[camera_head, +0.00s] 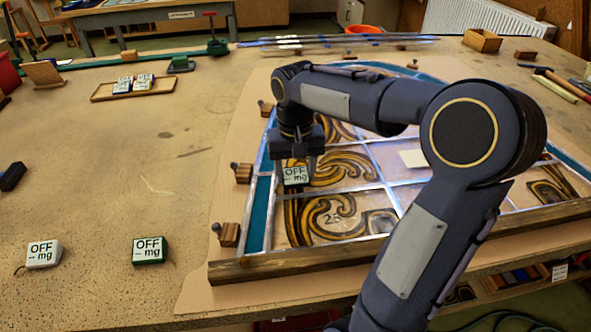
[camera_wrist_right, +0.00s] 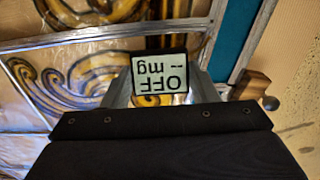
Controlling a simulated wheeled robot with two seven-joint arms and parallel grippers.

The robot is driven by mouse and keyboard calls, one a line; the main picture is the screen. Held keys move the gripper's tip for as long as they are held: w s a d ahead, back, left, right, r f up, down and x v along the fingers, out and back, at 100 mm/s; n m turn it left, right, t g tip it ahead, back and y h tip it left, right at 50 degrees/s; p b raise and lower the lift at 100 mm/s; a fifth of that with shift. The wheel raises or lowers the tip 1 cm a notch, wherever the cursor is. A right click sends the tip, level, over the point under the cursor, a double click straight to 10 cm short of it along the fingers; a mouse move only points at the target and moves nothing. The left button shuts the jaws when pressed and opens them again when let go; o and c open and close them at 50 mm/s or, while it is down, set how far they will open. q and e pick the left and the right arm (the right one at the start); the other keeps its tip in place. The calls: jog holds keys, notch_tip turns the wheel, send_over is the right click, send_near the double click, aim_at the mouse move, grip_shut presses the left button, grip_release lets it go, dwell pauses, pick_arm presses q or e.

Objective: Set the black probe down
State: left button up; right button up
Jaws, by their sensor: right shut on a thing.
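The black probe (camera_head: 295,176) has a display reading "OFF -- mg". My right gripper (camera_head: 297,164) is shut on it, over the left part of the leaded panel (camera_head: 378,155). In the right wrist view the black probe (camera_wrist_right: 160,77) sits between the two fingers, its display upside down in the picture. Whether its underside touches the panel, I cannot tell. My left gripper is not in view.
A white probe (camera_head: 43,254) and a green probe (camera_head: 149,250) lie on the table at the front left. Two more probes sit on a wooden tray (camera_head: 105,95). Wooden blocks (camera_head: 229,235) and a wooden bar (camera_head: 300,258) edge the panel.

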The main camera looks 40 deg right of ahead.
aim_at(296, 175)
jog(key=shift+f, duration=0.1)
jog(key=o, duration=0.5)
jog(key=shift+f, duration=0.1)
jog(key=o, duration=0.5)
jog(key=shift+c, duration=0.2)
notch_tip(296, 175, up, 12)
jog(key=p, duration=0.2)
jog(key=shift+r, duration=0.2)
